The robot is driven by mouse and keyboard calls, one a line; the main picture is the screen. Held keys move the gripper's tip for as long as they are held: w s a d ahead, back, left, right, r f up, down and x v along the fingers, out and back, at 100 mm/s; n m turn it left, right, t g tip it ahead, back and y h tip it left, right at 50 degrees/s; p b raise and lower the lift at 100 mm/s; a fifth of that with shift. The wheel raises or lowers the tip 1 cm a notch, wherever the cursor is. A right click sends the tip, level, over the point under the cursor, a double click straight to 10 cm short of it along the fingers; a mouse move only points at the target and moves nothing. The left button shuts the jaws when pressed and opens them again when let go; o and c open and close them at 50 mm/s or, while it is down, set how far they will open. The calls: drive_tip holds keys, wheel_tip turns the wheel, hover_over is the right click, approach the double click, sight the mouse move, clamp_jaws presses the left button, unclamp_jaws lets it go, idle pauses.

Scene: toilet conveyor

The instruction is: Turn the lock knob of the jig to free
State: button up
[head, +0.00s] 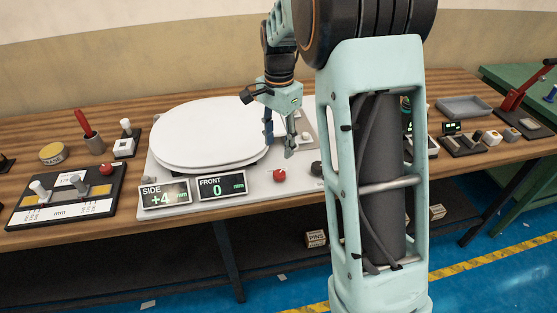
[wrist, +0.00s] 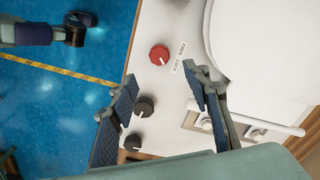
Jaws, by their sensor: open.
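The jig is a pale base plate (head: 258,199) on the bench, with a white toilet seat and lid (head: 205,133) on it. The red round lock knob (head: 279,174) is near the jig's front edge. In the wrist view the red knob (wrist: 159,55) has a white pointer mark and sits beside a printed label (wrist: 178,57) reading FREE and LOCK. I cannot tell surely which word the mark points to. My gripper (head: 279,146) is open and empty above the plate, behind the knob. In the wrist view its fingertips (wrist: 160,76) are apart, and the knob shows beyond them.
Two dark knobs (wrist: 144,106) (wrist: 132,142) are on the plate near the red one. Two displays (head: 164,193) (head: 222,186) stand at the jig's front, reading SIDE +4 and FRONT 0. A lever panel (head: 68,198) is at left. A grey tray (head: 463,106) is at right.

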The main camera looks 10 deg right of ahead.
sight(279, 173)
wheel_tip(279, 173, down, 10)
drive_tip(key=shift+s+f, duration=0.1)
drive_tip(key=shift+f, duration=0.1)
idle(0.3)
drive_tip(key=c, duration=1.2)
drive_tip(key=shift+o, duration=0.2)
